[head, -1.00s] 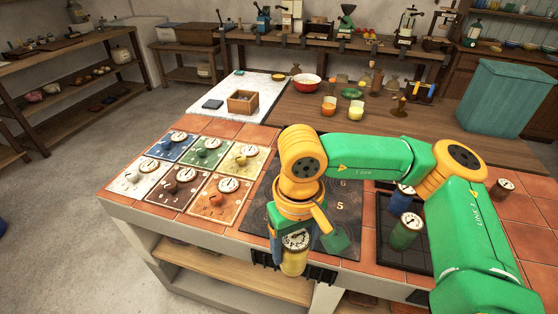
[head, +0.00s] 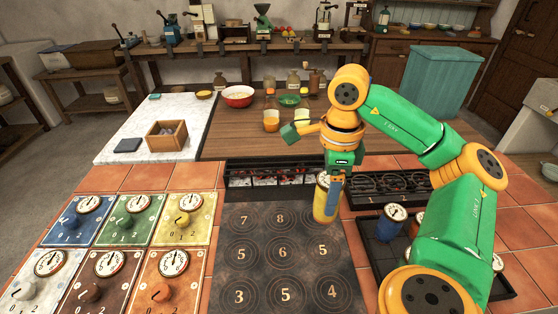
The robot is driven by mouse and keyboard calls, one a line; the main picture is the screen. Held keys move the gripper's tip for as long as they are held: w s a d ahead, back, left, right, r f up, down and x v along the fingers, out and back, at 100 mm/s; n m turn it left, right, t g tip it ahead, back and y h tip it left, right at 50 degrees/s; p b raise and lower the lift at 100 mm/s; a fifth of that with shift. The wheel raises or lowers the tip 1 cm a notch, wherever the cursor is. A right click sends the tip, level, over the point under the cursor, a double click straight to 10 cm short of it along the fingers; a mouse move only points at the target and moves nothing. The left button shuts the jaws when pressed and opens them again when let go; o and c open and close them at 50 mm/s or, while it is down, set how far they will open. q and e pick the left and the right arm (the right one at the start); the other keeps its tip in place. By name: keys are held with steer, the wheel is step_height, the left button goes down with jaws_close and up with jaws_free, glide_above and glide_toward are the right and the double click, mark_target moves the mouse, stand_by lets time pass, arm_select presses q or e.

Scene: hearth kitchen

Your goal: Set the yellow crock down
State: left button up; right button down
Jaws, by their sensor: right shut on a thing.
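The yellow crock (head: 322,205) is upright in my right gripper (head: 334,190), which is shut on it. A gripper finger and the wrist hide part of the crock's right side and top. The crock shows over the back right part of the dark plate (head: 240,252) with numbered rings. I cannot tell whether its base touches the plate. My left gripper is not in view.
A dark tray (head: 370,243) at the right holds a blue crock (head: 390,222) and others partly behind my arm. Coloured dial tiles (head: 128,220) lie left of the plate. A coal grate (head: 265,176) lies behind it. The plate's middle and front are bare.

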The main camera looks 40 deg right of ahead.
steer(key=d+m, duration=0.1)
steer(key=s+m, duration=0.1)
steer(key=m, duration=0.1)
steer(key=shift+d+r, duration=0.2)
steer(key=shift+d, duration=0.15)
steer(key=w+f, duration=0.4)
steer(key=w+a+f+p, duration=0.1)
steer(key=w+f, duration=0.3)
steer(key=w, duration=0.1)
steer(key=w+a+f, duration=0.1)
steer(key=w+f, duration=0.3)
steer(key=shift+w+a+f+p, duration=0.25)
steer(key=shift+w+f+p, duration=0.05)
steer(key=shift+p, duration=0.1)
steer(key=shift+f, duration=0.1)
steer(key=shift+f, duration=0.2)
steer(key=shift+c, duration=0.3)
jaws_free()
steer(key=shift+r, duration=0.1)
steer(key=shift+r, duration=0.1)
